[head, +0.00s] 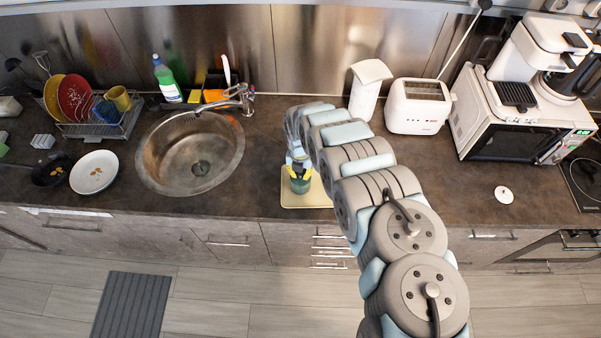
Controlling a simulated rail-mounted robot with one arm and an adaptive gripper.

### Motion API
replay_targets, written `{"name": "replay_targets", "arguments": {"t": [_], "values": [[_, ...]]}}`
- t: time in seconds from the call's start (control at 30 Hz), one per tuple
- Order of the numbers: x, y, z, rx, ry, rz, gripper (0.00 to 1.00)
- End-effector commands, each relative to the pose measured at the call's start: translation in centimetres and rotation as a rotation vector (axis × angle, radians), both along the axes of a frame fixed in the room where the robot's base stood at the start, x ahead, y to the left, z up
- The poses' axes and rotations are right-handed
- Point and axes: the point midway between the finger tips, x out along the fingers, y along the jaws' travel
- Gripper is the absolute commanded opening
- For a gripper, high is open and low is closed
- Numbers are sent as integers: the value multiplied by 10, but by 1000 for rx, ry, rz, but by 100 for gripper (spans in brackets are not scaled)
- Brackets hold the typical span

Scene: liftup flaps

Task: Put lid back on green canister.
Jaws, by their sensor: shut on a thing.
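A green canister (300,186) stands on a beige board (306,203) near the front edge of the counter, left of the picture's middle. My gripper (299,173) points down at the canister and is shut on it; the fingers and my arm hide much of its top. Whether the canister is touching the board or slightly lifted, I cannot tell.
A sink (190,155) is left of the board. A toaster (418,106), a white paper-roll holder (368,90) and a microwave (515,125) stand along the back right. The counter between board and lid is mostly clear, with my arm above part of it.

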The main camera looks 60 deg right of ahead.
Motion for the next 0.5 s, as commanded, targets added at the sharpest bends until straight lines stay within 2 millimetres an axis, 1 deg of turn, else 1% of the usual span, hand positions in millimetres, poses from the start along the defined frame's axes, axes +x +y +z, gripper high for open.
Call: {"name": "replay_targets", "arguments": {"t": [0.4,0.43,0.47,0.5], "values": [[0,0,0,0,0,0,0],[0,0,0,0,0,0,20],[0,0,0,0,0,0,29],[0,0,0,0,0,0,40]]}}
